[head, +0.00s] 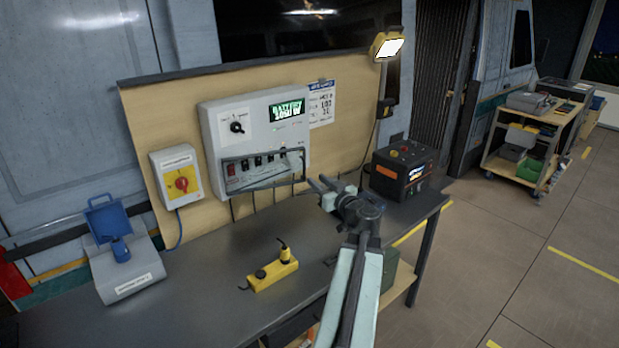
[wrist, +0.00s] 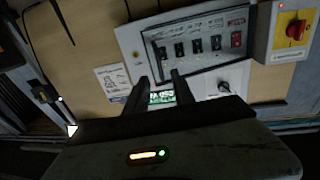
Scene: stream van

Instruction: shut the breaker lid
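The breaker panel is a light grey box (head: 212,120) on the tan board, with a row of black breakers (head: 258,161) and a red switch low on its front. A clear, dark-framed breaker lid (head: 268,181) is at this row; how far it stands out from the box is hard to tell. In the wrist view, which is turned roughly upside down, the lid's dark frame (wrist: 147,52) surrounds the breakers. My gripper (head: 316,181) is just right of the lid's lower right corner in the head view. Its fingers (wrist: 160,82) are apart, with nothing between them.
A black power unit (head: 402,170) stands on the bench at right. A yellow device (head: 272,275) and a grey stand with a blue flap (head: 110,222) are on the bench (head: 205,270). Cables hang below the panel.

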